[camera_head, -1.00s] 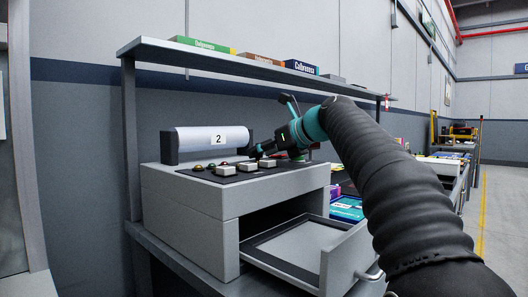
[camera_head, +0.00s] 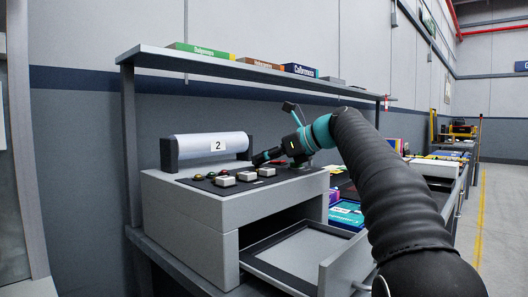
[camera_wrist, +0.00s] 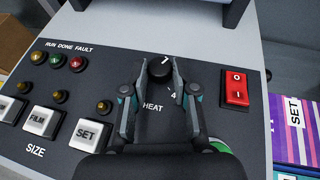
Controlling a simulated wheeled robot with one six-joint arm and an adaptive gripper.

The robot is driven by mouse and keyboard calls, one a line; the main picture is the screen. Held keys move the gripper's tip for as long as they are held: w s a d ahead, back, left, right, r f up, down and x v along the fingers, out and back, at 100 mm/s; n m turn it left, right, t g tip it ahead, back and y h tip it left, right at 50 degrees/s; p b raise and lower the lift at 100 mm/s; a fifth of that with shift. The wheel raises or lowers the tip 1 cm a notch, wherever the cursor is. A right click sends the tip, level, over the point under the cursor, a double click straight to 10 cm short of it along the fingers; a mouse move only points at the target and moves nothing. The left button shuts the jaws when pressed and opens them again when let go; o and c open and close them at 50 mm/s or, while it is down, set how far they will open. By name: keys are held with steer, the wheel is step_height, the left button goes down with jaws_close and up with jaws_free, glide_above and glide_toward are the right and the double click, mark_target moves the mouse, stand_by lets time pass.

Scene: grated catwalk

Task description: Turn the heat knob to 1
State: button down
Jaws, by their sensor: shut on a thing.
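The black round heat knob (camera_wrist: 160,70) sits on the dark sloped panel above the printed word HEAT in the wrist view. A white 1 is printed at its top edge and a white 4 at its lower right. I cannot tell exactly where the knob points. My gripper (camera_wrist: 161,77) has a finger on each side of the knob and is shut on it. In the head view my gripper (camera_head: 262,158) reaches the panel top of the grey machine (camera_head: 185,205); the knob is hidden there.
A red rocker switch (camera_wrist: 236,89) lies right of the knob. SET (camera_wrist: 87,133) and FILM (camera_wrist: 40,121) buttons and small lamps lie left. A white roll (camera_head: 195,148) marked 2 stands behind. A drawer (camera_head: 345,262) stands open below; a shelf (camera_head: 250,72) runs above.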

steer(key=shift+w+n+g+y, duration=0.2)
steer(key=shift+n+g+y, duration=0.4)
steer(key=shift+n+g, duration=0.2)
steer(key=c, duration=0.9)
jaws_free()
steer(key=shift+d, duration=0.1)
steer(key=v, duration=1.2)
steer(key=shift+w+r, duration=0.1)
